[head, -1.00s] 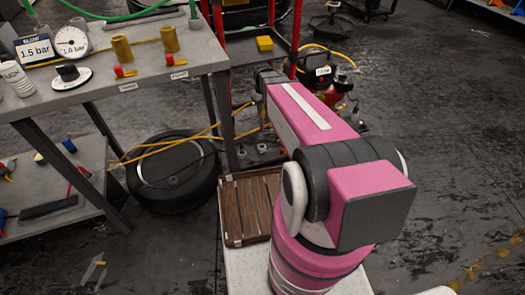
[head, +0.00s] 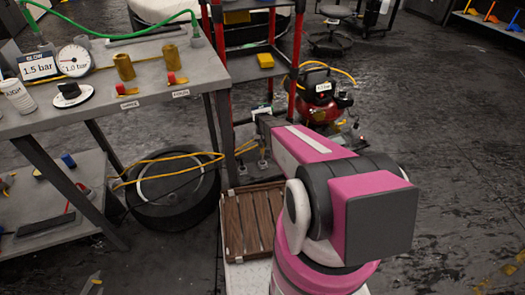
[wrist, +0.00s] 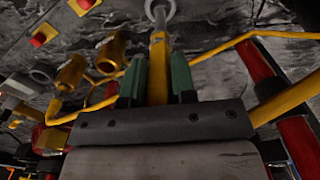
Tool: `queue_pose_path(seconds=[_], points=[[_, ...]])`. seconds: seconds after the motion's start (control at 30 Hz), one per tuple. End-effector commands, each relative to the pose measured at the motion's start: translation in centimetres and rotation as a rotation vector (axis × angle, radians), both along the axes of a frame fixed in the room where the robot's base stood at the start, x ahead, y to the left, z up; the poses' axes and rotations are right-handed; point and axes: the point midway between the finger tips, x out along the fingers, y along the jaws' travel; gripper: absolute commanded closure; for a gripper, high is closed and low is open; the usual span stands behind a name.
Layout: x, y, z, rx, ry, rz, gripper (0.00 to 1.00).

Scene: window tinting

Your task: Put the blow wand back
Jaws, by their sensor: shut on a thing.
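The blow wand (wrist: 158,72) shows in the wrist view as a yellow shaft running up between the green fingers. My gripper (wrist: 157,80) is shut on it. A grey ring (wrist: 172,14) sits at the top of the shaft; I cannot tell whether it is part of the wand or a separate holder. In the head view my pink forearm points toward the right end of the bench (head: 215,72), and the gripper and wand cannot be made out there.
Two brass cylinders (head: 123,67) with red-and-yellow knobs, a dial gauge (head: 74,60) and a "1.5 bar" sign (head: 38,65) stand on the bench. Yellow hose (head: 170,160) crosses a tyre (head: 175,195) below. A red-posted rack (head: 299,50) and red compressor (head: 322,95) stand behind.

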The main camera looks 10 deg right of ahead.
Motion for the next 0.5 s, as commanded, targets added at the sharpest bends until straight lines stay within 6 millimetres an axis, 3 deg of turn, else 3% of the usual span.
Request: queue_pose_path(seconds=[0.3, 0.5], points=[[0.1, 0.0, -3.5, 0.0, 0.001, 0.001, 1.0], [0.0, 0.0, -3.8, 0.0, -0.001, 0.001, 1.0]])
